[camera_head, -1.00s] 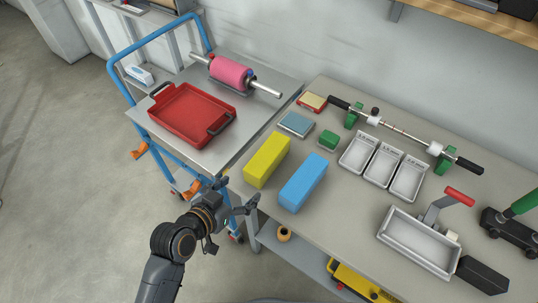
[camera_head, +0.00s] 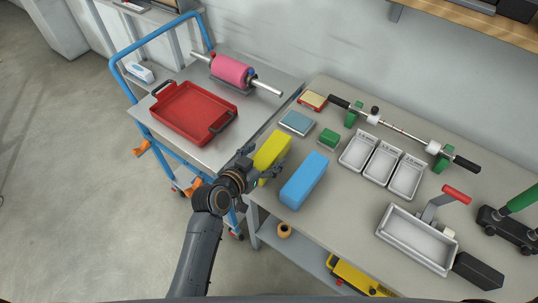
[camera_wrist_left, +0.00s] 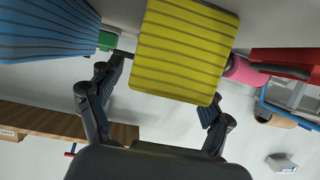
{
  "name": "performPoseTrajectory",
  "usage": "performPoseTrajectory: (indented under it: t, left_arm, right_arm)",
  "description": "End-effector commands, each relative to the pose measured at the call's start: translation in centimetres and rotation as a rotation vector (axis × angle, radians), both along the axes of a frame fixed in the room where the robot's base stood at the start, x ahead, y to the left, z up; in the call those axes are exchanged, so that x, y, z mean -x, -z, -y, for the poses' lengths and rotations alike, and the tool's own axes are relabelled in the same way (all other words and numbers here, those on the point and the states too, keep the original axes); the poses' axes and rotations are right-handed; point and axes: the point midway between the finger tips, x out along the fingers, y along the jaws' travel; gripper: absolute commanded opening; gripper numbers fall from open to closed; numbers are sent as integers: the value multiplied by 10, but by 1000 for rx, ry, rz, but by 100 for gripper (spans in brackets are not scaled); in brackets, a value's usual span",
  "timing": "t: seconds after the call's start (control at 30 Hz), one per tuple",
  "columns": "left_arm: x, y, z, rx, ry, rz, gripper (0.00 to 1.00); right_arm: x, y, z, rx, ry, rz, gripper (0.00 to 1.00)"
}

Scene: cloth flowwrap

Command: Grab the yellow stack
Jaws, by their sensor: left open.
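The yellow stack (camera_head: 273,149) is a long block with thin layered lines, lying on the grey table near its left edge. My left gripper (camera_head: 261,166) is open at the near end of the stack, with one finger on each side. In the left wrist view the yellow stack (camera_wrist_left: 184,50) fills the space between the spread fingers (camera_wrist_left: 166,85); I cannot tell whether either finger touches it. The gripper hides the stack's near end in the head view. My right gripper is not in view.
A blue stack (camera_head: 304,181) lies close to the right of the yellow one and shows in the left wrist view (camera_wrist_left: 48,30). A red tray (camera_head: 194,112) sits on the cart at left. A teal-topped scale (camera_head: 296,123) and green block (camera_head: 329,138) lie behind.

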Motion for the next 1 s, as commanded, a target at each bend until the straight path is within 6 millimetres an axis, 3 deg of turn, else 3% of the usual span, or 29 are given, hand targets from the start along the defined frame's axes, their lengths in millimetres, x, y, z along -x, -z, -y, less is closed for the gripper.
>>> performPoseTrajectory:
  t: [0.2,0.47,0.77,1.0]
  left_arm:
    - [-18,8,12,2,-1,-1,79]
    - [-19,9,12,0,0,-1,79]
    - [-19,10,12,0,0,-1,20]
    - [-19,9,12,0,0,-1,20]
  right_arm:
    - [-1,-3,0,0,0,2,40]
    - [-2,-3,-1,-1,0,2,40]
    - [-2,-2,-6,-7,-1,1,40]
    - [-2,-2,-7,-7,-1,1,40]
